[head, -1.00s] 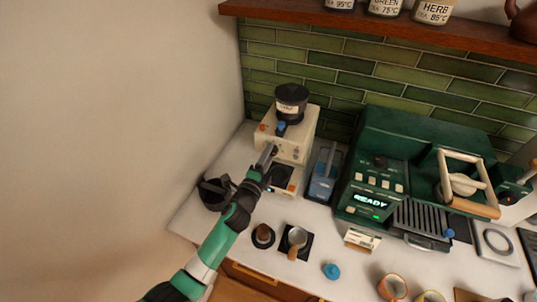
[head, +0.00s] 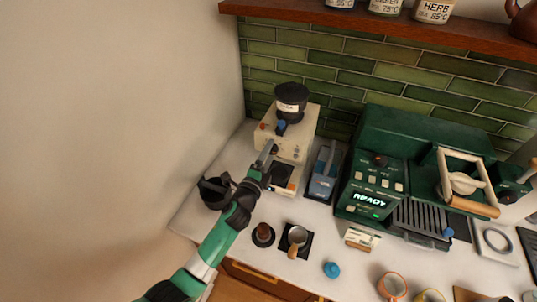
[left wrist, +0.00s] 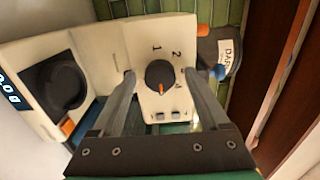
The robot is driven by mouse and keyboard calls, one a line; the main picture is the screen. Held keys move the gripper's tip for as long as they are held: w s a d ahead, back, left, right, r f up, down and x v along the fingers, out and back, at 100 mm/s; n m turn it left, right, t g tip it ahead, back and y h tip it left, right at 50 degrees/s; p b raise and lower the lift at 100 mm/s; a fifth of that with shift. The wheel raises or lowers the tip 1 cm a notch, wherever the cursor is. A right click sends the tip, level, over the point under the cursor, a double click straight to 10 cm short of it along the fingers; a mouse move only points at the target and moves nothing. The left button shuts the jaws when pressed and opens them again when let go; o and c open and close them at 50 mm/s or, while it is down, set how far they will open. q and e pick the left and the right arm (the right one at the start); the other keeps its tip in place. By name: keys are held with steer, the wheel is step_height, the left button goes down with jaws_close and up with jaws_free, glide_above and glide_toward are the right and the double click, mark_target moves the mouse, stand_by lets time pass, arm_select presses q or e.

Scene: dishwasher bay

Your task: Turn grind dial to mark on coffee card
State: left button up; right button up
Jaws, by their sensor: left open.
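The cream grinder (head: 297,122) stands in the back left corner, with a black hopper (head: 291,101) on top. In the left wrist view its grind dial (left wrist: 159,77) is a black round knob with an orange pointer directed toward the picture's bottom. Printed numbers 1 and 2 show around it; another mark is partly hidden. My left gripper (left wrist: 160,74) is open, its fingers on either side of the dial; contact cannot be told. In the head view the left gripper (head: 266,156) is at the grinder's front. A small card (head: 362,239) stands before the green machine; its writing is unreadable.
The green espresso machine (head: 384,150) reads READY at right. A blue-grey container (head: 325,172) stands beside the grinder. A black pitcher-like vessel (head: 214,192) is left of my arm. A tamper (head: 263,234), portafilter-like tool (head: 298,237) and blue knob (head: 332,270) lie in front.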

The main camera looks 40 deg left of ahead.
arm_select(q)
steer(key=p+v, duration=0.2)
steer(key=v, duration=0.9)
steer(key=shift+s, duration=0.35)
